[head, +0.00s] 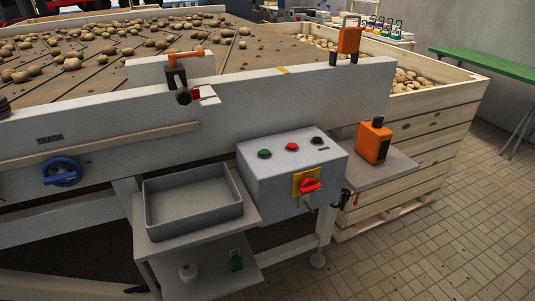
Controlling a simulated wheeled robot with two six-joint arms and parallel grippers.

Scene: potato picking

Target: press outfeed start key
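A grey control box (292,171) is mounted at the front of the conveyor frame. Its sloping top carries a green key (264,154), a red key (292,146) and a black key (317,140) in a row. A red rotary switch (311,185) on a yellow plate (298,181) is on its front face. No readable label tells which key is the outfeed start. Neither of my grippers is in view, and nothing touches the keys.
A grey tray (193,225) sits left of the box, and an orange device (373,142) stands on a shelf to its right. A wooden crate (436,130) holds potatoes. Potatoes lie on the conveyor (150,38).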

